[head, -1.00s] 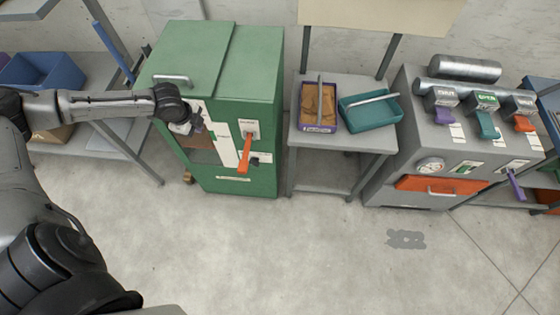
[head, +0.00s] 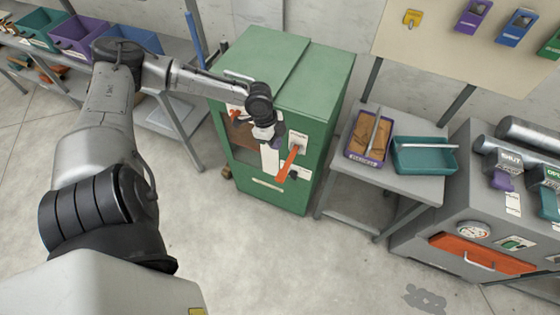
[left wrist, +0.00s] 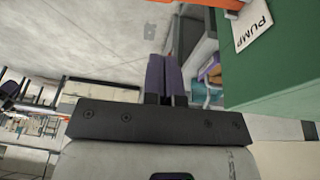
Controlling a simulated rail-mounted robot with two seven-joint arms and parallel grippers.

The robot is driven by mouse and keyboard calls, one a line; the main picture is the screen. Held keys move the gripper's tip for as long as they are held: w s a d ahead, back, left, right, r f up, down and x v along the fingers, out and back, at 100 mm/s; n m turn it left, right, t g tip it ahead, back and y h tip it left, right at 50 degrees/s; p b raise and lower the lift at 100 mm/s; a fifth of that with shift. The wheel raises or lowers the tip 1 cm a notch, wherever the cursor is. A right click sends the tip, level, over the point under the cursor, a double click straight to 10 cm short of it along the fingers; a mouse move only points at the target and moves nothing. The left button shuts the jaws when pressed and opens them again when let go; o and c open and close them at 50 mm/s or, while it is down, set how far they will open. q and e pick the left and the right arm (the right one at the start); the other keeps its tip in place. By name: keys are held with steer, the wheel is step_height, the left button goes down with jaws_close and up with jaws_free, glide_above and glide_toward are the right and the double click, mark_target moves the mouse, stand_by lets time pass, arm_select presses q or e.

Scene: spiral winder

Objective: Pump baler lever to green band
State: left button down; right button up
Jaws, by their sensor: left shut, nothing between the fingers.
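The green baler (head: 290,75) stands left of centre in the head view. Its orange lever (head: 288,163) slants down and out from a white plate (head: 298,140) on the front. In the left wrist view, the lever's orange edge (left wrist: 185,2) crosses the top beside the "PUMP" label (left wrist: 253,31). My left gripper (head: 270,136) is before the baler's upper front, just left of the lever and apart from it. Its purple fingers (left wrist: 163,75) are shut and empty. I cannot make out a green band on the baler. My right gripper is not in view.
A grey side table right of the baler holds a purple tray (head: 370,138) and a teal tray (head: 425,155). A grey machine (head: 430,240) with an orange drawer stands further right. Shelves with bins (head: 80,38) are at the left. The floor in front is clear.

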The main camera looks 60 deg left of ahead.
arm_select(q)
steer(key=b, duration=0.2)
glide_toward(284, 175)
steer(key=x, duration=0.5)
steer(key=shift+w+d, duration=0.2)
steer(key=shift+s+f, duration=0.1)
steer(key=shift+f, duration=0.75)
steer(key=shift+d, duration=0.1)
